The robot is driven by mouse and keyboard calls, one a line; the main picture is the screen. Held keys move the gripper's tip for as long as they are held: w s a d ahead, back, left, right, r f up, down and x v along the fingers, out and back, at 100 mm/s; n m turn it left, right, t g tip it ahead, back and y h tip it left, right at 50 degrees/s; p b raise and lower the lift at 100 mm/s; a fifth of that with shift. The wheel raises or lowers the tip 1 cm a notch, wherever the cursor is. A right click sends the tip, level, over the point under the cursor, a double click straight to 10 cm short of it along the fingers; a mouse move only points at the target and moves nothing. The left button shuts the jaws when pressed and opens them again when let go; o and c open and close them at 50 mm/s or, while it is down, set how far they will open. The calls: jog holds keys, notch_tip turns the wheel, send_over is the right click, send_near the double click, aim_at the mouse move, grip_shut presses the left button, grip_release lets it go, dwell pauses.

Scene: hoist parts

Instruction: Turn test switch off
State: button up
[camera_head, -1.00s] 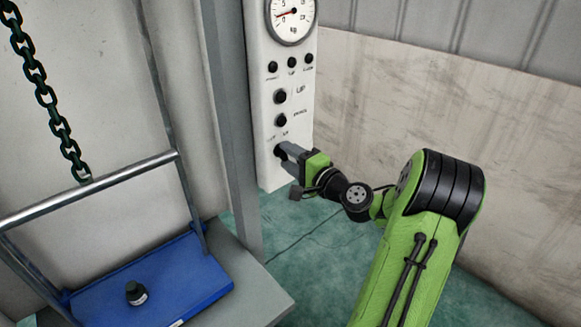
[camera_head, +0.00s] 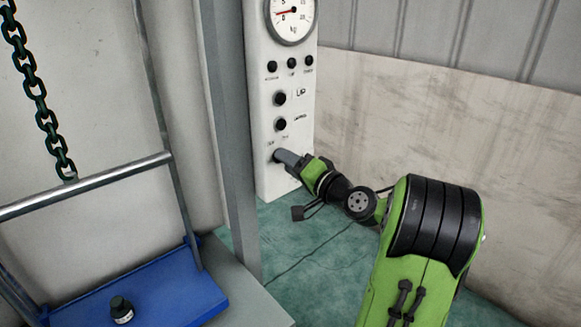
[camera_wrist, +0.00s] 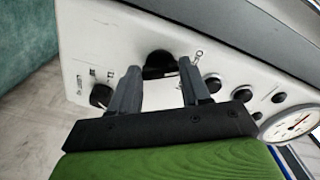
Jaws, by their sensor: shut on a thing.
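The test switch is a dark knob (camera_wrist: 160,62) low on the white control panel (camera_head: 265,180). My gripper (camera_head: 279,156) reaches it from the lower right, and its fingertips (camera_wrist: 160,72) sit on either side of the knob in the wrist view. The gripper is shut on it. In the head view the fingers cover most of the knob. The small labels near it are too blurred to read.
Above the switch the panel has two dark buttons (camera_head: 280,98), a row of three dark round fittings (camera_head: 291,62) and a dial gauge (camera_head: 290,15). At left hang a chain (camera_head: 42,105) and a metal bar (camera_head: 90,185), above a blue tray (camera_head: 180,287) with a small dark bottle (camera_head: 121,309).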

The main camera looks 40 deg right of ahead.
jog(key=shift+f, duration=0.1)
jog(key=o, duration=1.1)
jog(key=shift+c, duration=0.2)
jog(key=s+p, duration=0.1)
jog(key=s, duration=1.4)
jog(key=shift+s+d, duration=0.2)
jog(key=shift+s, duration=0.15)
